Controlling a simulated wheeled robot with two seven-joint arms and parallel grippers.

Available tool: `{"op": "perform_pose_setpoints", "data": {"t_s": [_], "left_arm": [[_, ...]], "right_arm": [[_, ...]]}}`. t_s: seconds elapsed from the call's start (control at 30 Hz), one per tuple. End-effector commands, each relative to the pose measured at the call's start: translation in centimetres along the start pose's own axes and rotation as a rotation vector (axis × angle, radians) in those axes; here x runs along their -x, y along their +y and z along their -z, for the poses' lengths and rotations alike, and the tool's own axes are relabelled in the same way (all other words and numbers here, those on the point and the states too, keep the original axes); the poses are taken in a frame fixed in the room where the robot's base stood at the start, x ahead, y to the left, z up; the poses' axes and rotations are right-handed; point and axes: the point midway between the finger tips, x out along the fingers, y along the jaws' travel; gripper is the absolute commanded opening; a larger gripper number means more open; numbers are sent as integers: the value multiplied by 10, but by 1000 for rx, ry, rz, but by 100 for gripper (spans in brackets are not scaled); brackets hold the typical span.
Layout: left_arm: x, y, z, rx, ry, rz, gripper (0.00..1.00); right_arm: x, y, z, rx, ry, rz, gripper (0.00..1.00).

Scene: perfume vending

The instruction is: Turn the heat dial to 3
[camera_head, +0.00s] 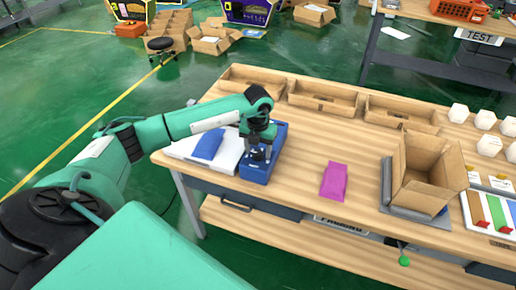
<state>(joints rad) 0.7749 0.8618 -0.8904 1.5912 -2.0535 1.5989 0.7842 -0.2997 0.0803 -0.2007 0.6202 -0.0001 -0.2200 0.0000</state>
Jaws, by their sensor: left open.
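A blue box-like device (254,172) stands at the left part of the wooden table, beside a white tray. My left gripper (259,153) points down over the device's top, with its fingers close to or at the top face. It is open. The heat dial cannot be made out; the gripper and its wrist cover much of the device's top, and no number is readable. Whether the fingers touch anything there cannot be told. My right gripper is not in view.
A white tray (178,152) with a blue packet (208,144) lies left of the device. A magenta packet (334,181) lies mid-table. An open cardboard box (427,172) stands on the right. Shallow wooden trays (322,97) line the back edge. The table between device and magenta packet is clear.

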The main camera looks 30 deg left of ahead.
Motion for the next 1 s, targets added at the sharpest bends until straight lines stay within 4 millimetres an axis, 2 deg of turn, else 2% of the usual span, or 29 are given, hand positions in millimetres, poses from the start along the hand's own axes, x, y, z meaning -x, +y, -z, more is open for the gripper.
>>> {"op": "perform_pose_setpoints", "data": {"t_s": [0.13,0.4,0.47,0.63,1.0], "left_arm": [[-8,1,0,0,0,-2,55],[-10,0,0,0,-1,-1,55],[-10,0,0,0,-1,-1,45],[-10,0,0,0,-1,-1,12],[-11,0,0,-49,-1,0,11]], "right_arm": [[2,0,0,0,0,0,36],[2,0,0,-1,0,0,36],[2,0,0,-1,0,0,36],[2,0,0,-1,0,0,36],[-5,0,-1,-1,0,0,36]]}}
